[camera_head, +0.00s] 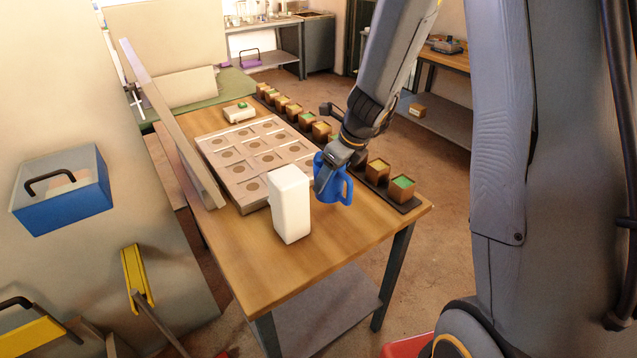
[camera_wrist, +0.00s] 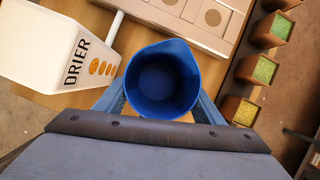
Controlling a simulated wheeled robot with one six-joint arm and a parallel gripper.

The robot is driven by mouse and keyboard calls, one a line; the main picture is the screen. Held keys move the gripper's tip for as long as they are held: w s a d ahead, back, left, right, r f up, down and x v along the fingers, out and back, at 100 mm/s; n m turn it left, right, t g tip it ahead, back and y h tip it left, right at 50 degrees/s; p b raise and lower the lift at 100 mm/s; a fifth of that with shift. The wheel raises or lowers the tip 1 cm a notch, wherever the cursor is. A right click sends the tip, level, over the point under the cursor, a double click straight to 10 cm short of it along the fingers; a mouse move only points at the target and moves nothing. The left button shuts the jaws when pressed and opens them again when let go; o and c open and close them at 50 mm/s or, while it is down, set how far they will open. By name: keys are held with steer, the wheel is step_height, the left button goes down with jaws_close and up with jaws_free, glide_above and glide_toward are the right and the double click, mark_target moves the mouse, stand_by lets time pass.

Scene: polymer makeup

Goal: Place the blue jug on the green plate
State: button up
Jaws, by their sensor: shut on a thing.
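The blue jug (camera_head: 334,188) is upright in my gripper (camera_head: 328,178), near the right edge of the wooden table (camera_head: 262,284). In the wrist view the jug (camera_wrist: 163,80) shows its open, empty inside, with a finger of my gripper (camera_wrist: 160,106) on each side. I cannot tell whether its base touches the table. No clear green plate shows.
A white container marked DRIER (camera_wrist: 70,45) stands just left of the jug; it also shows in the head view (camera_head: 290,204). A pale tray with round recesses (camera_head: 246,190) lies behind. Several small sample boxes (camera_head: 402,188) line the right edge. The front of the table is clear.

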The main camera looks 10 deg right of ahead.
mark_target(331, 191)
steer(key=shift+f+b, duration=0.7)
steer(key=shift+f, duration=1.85)
steer(key=shift+f, duration=0.15)
steer(key=o, duration=1.1)
